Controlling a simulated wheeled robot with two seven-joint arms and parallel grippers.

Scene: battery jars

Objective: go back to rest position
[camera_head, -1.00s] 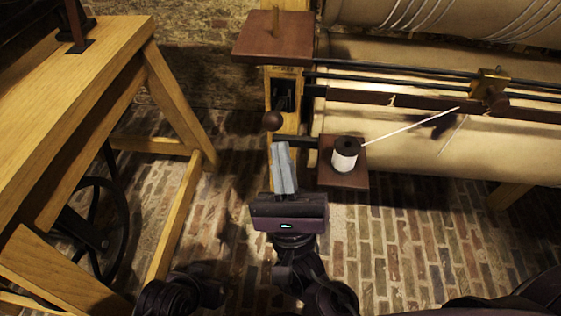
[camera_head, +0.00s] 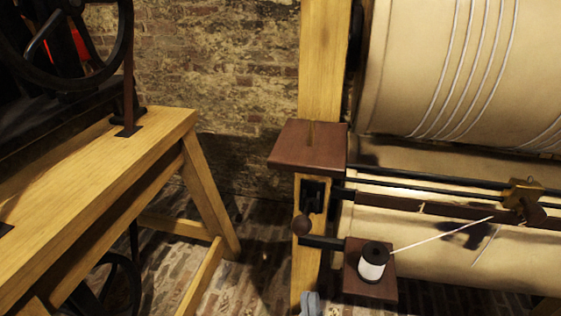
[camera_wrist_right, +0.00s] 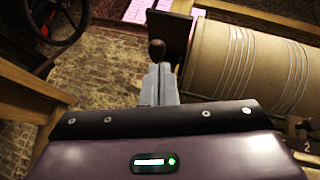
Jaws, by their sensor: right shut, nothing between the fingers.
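My right gripper (camera_head: 310,300) shows only its grey fingertips at the bottom edge of the head view. In the right wrist view its two grey fingers (camera_wrist_right: 158,72) are together with nothing between them. A dark round knob (camera_head: 302,225) on the wooden post stands above the fingertips in the head view. In the wrist view the knob (camera_wrist_right: 157,48) appears just beyond the fingertips, with no grip on it. My left gripper is out of view.
A white spool (camera_head: 373,262) stands on a small brown shelf, with a thread running to a brass carriage (camera_head: 522,200). A large corded drum (camera_head: 450,70) is at the right. A wooden bench (camera_head: 110,180) is at the left. Brick floor shows between bench and post.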

